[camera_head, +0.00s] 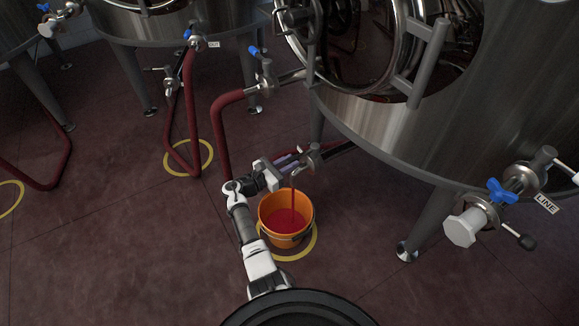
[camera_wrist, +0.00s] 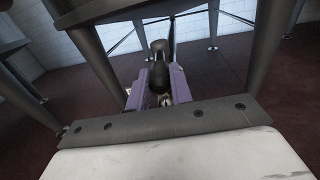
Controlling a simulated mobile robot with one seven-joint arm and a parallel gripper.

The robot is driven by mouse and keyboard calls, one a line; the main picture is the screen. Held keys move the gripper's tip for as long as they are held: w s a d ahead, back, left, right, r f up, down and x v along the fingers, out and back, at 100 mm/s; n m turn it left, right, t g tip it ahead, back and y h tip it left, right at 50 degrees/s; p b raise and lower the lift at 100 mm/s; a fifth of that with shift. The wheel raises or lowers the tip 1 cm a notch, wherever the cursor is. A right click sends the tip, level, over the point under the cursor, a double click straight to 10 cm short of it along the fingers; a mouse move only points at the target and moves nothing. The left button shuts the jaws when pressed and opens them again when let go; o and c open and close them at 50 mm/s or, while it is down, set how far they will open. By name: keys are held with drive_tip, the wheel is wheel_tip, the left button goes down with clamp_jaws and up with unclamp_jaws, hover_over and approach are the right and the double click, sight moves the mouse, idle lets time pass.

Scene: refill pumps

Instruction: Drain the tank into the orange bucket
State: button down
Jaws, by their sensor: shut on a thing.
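The orange bucket (camera_head: 267,210) stands upright on the floor inside a yellow ring, below the outlet of the large steel tank (camera_head: 390,140) at right. Red liquid (camera_head: 293,200) falls in a thin stream from the drain valve (camera_head: 309,158) into the bucket, and red liquid covers its bottom. My gripper (camera_head: 291,159) is at this valve, above the bucket. In the wrist view, its purple fingers (camera_wrist: 159,88) are shut on a dark valve handle (camera_wrist: 160,66). The handle's lower part is partly hidden between the fingers.
A red hose (camera_head: 222,130) curves to the floor left of my gripper. Another hose (camera_head: 170,125) hangs by a valve marked OUT (camera_head: 197,42). A blue-handled valve marked LINE (camera_head: 502,192) juts out at right. Tank legs (camera_head: 428,225) stand nearby.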

drive_tip(key=shift+w+r, duration=0.1)
drive_tip(key=c, duration=1.3)
unclamp_jaws()
drive_tip(key=shift+d, duration=0.1)
drive_tip(key=shift+o, duration=0.2)
drive_tip(key=v, duration=1.4)
